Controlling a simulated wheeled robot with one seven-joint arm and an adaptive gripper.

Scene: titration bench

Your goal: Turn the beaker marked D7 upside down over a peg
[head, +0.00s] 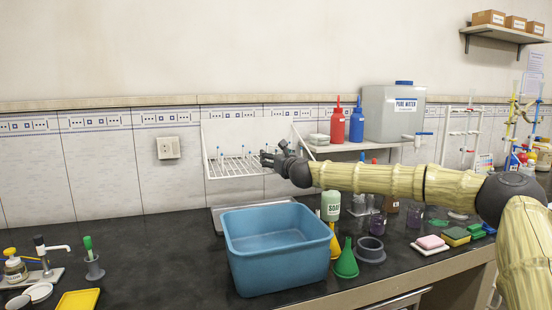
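My gripper (267,158) is at the right end of the white peg rack (232,171) on the back wall, with my arm stretched in from the right. It is small and dark here, and I cannot tell whether its fingers are open or shut, or whether they hold a beaker. The rack has several thin upright pegs (220,153) with blue tips. Two small purplish glass beakers, one on the left (378,223) and one on the right (415,216), stand on the bench below my arm. No D7 mark is readable on either.
A shelf (350,147) with red and blue bottles and a water tank is right of the rack. The bench left of the basin has open room.

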